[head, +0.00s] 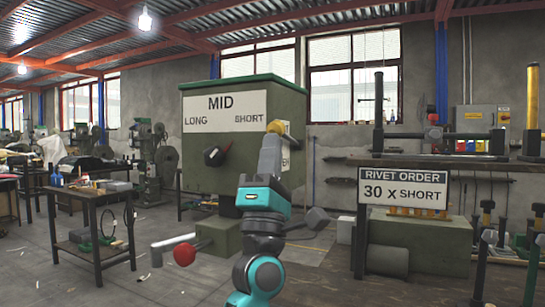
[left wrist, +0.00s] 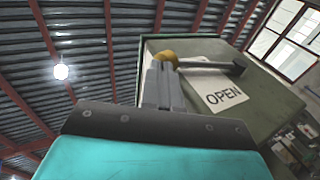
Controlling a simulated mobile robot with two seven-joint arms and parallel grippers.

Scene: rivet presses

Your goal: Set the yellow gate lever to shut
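The yellow knob (head: 275,127) of the gate lever is at the right edge of the front of a green press housing (head: 205,165). In the left wrist view, the yellow knob (left wrist: 166,57) is at the end of a grey lever bar (left wrist: 212,64) beside a label reading OPEN (left wrist: 223,95). My left gripper (head: 271,145) reaches up to the knob. Its fingers (left wrist: 162,75) are close together with the knob at their tips, and look shut on it. The fingers hide part of the knob. My right gripper is not in view.
The press front has a MID, LONG, SHORT panel (head: 224,111) with a dial (head: 213,155). A red-knobbed handle (head: 184,254) sticks out low on the left. A sign (head: 404,192) reads RIVET ORDER 30 x SHORT. A workbench (head: 95,215) stands left, with open floor before it.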

